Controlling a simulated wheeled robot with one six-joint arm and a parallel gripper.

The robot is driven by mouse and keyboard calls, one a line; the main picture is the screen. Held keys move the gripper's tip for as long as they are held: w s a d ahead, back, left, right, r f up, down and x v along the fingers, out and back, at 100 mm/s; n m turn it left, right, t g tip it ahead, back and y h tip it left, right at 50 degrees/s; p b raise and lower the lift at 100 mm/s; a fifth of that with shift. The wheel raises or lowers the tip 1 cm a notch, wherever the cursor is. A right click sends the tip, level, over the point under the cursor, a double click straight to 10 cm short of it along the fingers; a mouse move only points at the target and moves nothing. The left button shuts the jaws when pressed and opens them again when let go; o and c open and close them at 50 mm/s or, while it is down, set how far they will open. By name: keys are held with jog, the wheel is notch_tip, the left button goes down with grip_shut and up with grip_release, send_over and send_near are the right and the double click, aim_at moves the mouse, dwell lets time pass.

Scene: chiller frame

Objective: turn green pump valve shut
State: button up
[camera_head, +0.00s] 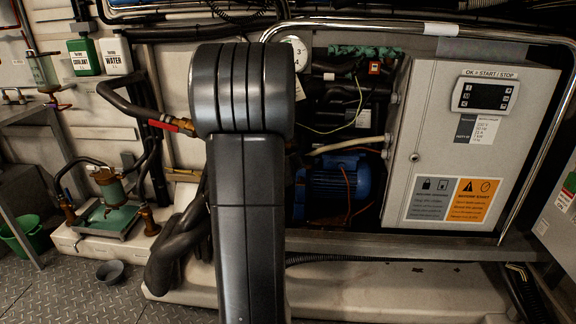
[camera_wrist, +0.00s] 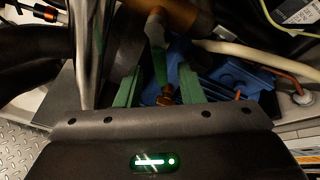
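In the wrist view, a green valve handle (camera_wrist: 158,62) points toward me from below a brass-coloured pipe piece (camera_wrist: 172,14). My gripper (camera_wrist: 161,70) has its two green fingers apart, one on each side of the handle, with visible gaps. I cannot tell how deep the handle sits between the fingers. A small copper-coloured part (camera_wrist: 166,95) shows between the fingers, lower down. In the head view my arm covers the valve and my gripper.
A blue motor (camera_head: 338,187) stands right of my arm and also shows in the wrist view (camera_wrist: 232,76). A grey control box (camera_head: 432,160) stands farther right. Thick black hoses and a red-handled valve (camera_head: 178,124) are at left. A pale hose (camera_wrist: 240,49) crosses near my gripper.

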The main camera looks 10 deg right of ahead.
jog(key=p+v, duration=0.2)
jog(key=v, duration=0.8)
jog(key=shift+s, duration=0.1)
jog(key=shift+c, duration=0.3)
